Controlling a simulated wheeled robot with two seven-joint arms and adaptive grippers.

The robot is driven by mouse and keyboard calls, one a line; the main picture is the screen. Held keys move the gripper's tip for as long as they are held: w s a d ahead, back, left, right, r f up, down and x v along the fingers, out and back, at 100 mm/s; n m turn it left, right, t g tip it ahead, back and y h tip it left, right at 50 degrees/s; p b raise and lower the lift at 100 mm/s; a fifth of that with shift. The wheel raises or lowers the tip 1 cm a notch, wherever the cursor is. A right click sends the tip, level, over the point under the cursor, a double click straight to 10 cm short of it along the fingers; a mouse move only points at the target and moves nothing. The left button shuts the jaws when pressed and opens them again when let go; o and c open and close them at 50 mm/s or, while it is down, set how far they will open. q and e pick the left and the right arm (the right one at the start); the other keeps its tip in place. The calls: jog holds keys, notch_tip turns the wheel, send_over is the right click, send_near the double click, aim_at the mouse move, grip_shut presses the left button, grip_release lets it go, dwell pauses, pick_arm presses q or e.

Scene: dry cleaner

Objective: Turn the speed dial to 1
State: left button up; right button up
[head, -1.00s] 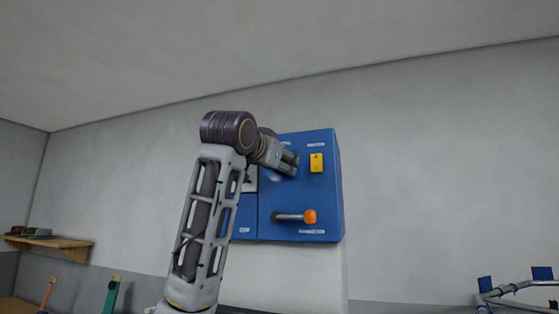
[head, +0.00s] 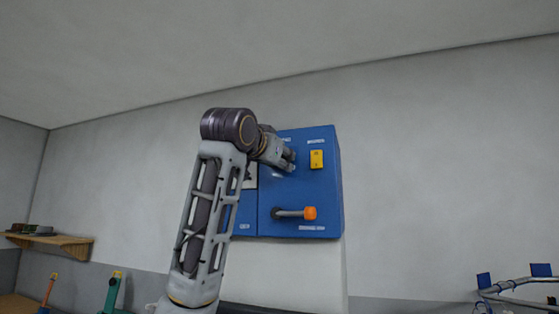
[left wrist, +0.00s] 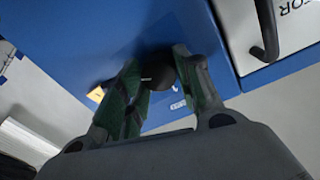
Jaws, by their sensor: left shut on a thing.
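The speed dial (left wrist: 158,72) appears as a dark round knob on the blue panel (head: 325,190) in the left wrist view. My left gripper (head: 291,161) reaches the upper part of the panel from the left. In the left wrist view its two green-padded fingers (left wrist: 156,68) are shut around the dial, one on each side. In the head view the dial is hidden behind the gripper. I cannot read the dial's marks or its setting. My right gripper is in neither view.
A yellow switch (head: 316,159) is just right of the gripper. Below it, a lever with an orange knob (head: 310,213) sticks out. A black handle (left wrist: 266,30) sits beside a white lettered plate (left wrist: 295,25). The wall right of the panel is clear.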

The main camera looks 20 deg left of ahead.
pick_arm(q)
jog(key=shift+f+n+t+y+b, duration=0.1)
jog(key=shift+n+y+b, duration=0.2)
jog(key=shift+n, duration=3.85)
jog(key=shift+f+n+t+y+b, duration=0.1)
jog(key=shift+n+y+b, duration=0.2)
jog(key=shift+n, duration=3.8)
jog(key=shift+f+n+t+y+b, duration=0.1)
jog(key=shift+n+y+b, duration=0.2)
jog(key=shift+n, duration=3.85)
jog(key=shift+w, duration=0.1)
jog(key=o, duration=1)
jog(key=shift+a, duration=0.1)
jog(key=shift+o, duration=0.2)
